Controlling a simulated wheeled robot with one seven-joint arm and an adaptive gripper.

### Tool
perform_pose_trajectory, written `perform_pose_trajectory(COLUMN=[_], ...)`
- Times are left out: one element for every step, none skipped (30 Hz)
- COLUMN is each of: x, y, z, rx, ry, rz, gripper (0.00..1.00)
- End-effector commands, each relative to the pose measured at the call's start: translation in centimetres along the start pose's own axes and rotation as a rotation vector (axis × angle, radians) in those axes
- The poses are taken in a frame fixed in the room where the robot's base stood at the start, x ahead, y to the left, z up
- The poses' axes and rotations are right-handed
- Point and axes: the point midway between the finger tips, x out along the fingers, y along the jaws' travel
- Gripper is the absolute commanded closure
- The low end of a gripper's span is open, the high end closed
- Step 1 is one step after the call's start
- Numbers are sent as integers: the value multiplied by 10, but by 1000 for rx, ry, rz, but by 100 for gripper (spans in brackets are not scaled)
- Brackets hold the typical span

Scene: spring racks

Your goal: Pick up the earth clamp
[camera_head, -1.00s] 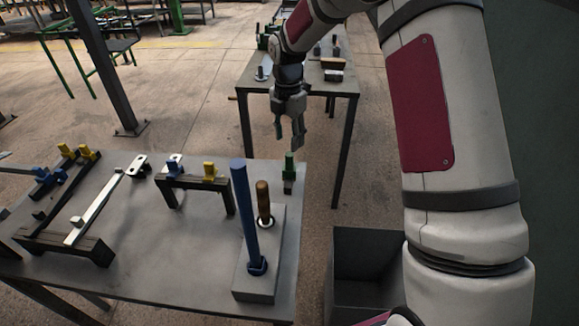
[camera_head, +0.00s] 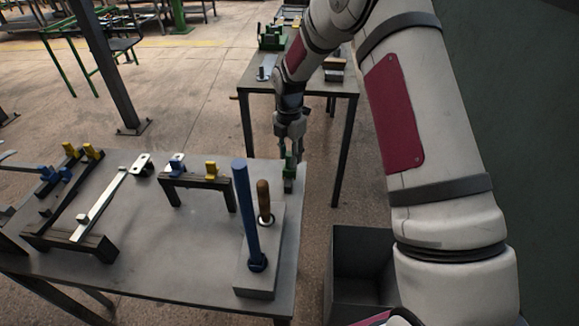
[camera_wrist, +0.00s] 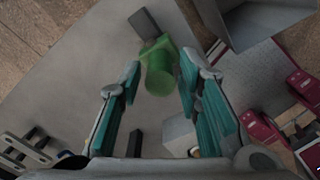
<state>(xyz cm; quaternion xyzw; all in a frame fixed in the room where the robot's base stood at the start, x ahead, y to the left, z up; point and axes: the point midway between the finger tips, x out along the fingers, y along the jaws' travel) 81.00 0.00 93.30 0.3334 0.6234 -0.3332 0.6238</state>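The earth clamp is most likely the small green piece (camera_head: 289,173) at the right far corner of the near table. In the wrist view it is a green, rounded body (camera_wrist: 160,72) with a dark block end. My gripper (camera_head: 290,150) is directly above it, pointing down. In the wrist view the two teal-padded fingers (camera_wrist: 158,95) are spread apart, with the green piece between and just beyond them. I see a gap on both sides of it, so it does not appear gripped.
The near table (camera_head: 150,265) holds a grey block with a blue rod (camera_head: 247,215) and a wooden-handled tool (camera_head: 264,198). Dark racks with yellow and blue pieces (camera_head: 195,182) stand to the left. A second table (camera_head: 255,84) is behind, and a dark open bin (camera_head: 358,270) is at right.

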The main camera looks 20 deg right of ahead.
Motion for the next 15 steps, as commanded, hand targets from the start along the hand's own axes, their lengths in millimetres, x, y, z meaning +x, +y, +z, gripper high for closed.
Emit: perform_pose_trajectory(x=[0,0,0,0,0,0,0,0,0,0,0,0,-1,-1,-3], y=[0,0,0,0,0,0,0,0,0,0,0,0,0,0,0], z=[0,0,0,0,0,0,0,0,0,0,0,0,0,0,0], rx=[0,0,0,0,0,0,0,0,0,0,0,0,0,0,0], ry=[0,0,0,0,0,0,0,0,0,0,0,0,0,0,0], rz=[0,0,0,0,-1,0,0,0,0,0,0,0,0,0,0], gripper=[87,94,100,100,100,100,100,100,100,100,100,100,100,100,100])
